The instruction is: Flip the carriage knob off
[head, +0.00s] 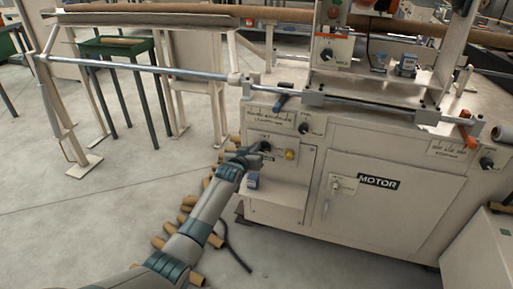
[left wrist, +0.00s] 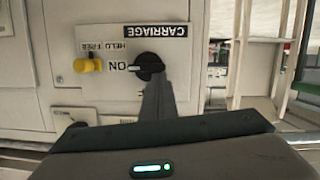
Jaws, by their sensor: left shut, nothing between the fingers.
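The carriage knob (left wrist: 150,66) is a round black switch on a light panel (left wrist: 110,46), beside a label that reads CARRIAGE (left wrist: 155,31), which appears upside down in the left wrist view. Its white mark points toward the word ON. In the head view the knob (head: 265,146) is on the front of the cream machine. My left gripper (head: 254,149) is shut and empty, with its fingertips at the knob; it also shows in the left wrist view (left wrist: 158,82). The fingers overlap the knob's lower edge there, and I cannot tell whether they touch. My right gripper is out of view.
A motor cabinet door (head: 365,205) is further right. Several cardboard tubes (head: 188,201) lie on the floor beside my left arm. A steel rod (head: 140,67) runs above, on the left.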

